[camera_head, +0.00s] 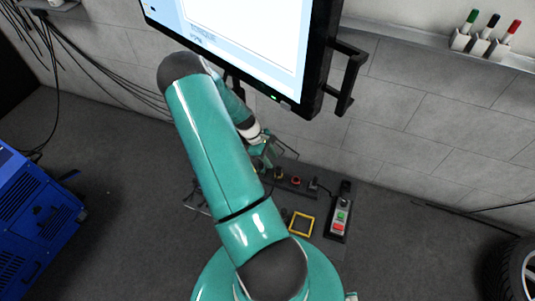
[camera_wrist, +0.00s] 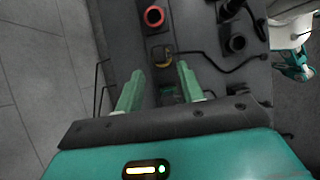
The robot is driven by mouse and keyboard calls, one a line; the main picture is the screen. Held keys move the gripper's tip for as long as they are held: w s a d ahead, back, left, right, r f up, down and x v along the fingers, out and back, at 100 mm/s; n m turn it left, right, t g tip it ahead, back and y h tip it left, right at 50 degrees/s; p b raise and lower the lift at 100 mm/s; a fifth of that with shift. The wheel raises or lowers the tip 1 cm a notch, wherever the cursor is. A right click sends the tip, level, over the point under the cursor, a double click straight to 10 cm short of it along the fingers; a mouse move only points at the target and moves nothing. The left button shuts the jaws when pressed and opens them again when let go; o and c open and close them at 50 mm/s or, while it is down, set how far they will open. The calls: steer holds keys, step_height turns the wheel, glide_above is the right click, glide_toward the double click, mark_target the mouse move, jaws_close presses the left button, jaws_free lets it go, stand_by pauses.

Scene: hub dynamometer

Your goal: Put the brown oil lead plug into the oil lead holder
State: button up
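My gripper (camera_wrist: 161,76) is open, with its two green fingers apart and nothing clearly held between them. In the head view my gripper (camera_head: 268,152) is above the dark panel by the wall, partly hidden by my arm. A small brown-yellow piece (camera_wrist: 163,57) sits on the panel just beyond the fingertips, roughly in line with the gap. A black cable runs right from beside it. It looks like the brown plug, but I cannot tell whether it is seated in anything. The oil lead holder cannot be told apart with certainty.
A red ring socket (camera_wrist: 153,16) lies beyond the brown-yellow piece. A black round fitting (camera_wrist: 236,43) stands to the right, near loose cables. In the head view, a button box (camera_head: 340,217) and yellow square frame (camera_head: 302,224) are nearby. A monitor (camera_head: 250,45) hangs overhead.

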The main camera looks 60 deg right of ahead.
mark_target(277, 167)
steer(key=shift+x, duration=3.25)
steer(key=shift+c, duration=0.5)
jaws_close()
steer(key=shift+r, duration=0.1)
steer(key=shift+r, duration=2)
